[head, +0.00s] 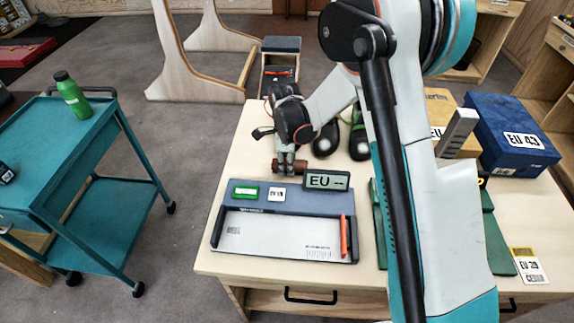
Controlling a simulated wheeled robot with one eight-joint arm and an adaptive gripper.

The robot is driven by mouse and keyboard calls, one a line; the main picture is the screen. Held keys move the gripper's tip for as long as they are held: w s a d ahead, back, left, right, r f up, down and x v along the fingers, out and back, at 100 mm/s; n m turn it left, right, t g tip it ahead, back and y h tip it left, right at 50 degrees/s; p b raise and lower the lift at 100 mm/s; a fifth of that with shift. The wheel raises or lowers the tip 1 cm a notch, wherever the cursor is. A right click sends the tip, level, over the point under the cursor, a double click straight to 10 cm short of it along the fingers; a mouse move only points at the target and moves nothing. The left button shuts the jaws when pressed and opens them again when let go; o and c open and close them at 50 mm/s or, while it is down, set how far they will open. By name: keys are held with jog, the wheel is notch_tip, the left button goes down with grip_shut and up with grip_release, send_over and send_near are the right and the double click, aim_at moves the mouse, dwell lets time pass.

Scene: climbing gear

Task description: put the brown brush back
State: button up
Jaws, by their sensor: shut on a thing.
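The brown brush (299,167) is on or just above the pale table (240,170), behind the grey measuring device (230,208) and left of its EU display (327,180). My gripper (285,168) points down and is shut on the brush's middle. Brown ends show on both sides of the fingers. I cannot tell whether the brush touches the table or the device's back edge. Its underside is hidden.
Dark shoes (326,140) stand behind the brush. A blue box (508,128) marked EU 43 and a tan box (440,105) are at the back right. A green tray (496,240) lies partly behind my arm. A teal cart (70,135) with a green bottle (72,95) stands left.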

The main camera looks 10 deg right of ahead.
jog(key=shift+f, duration=0.15)
jog(key=o, duration=0.9)
jog(key=shift+o, duration=0.2)
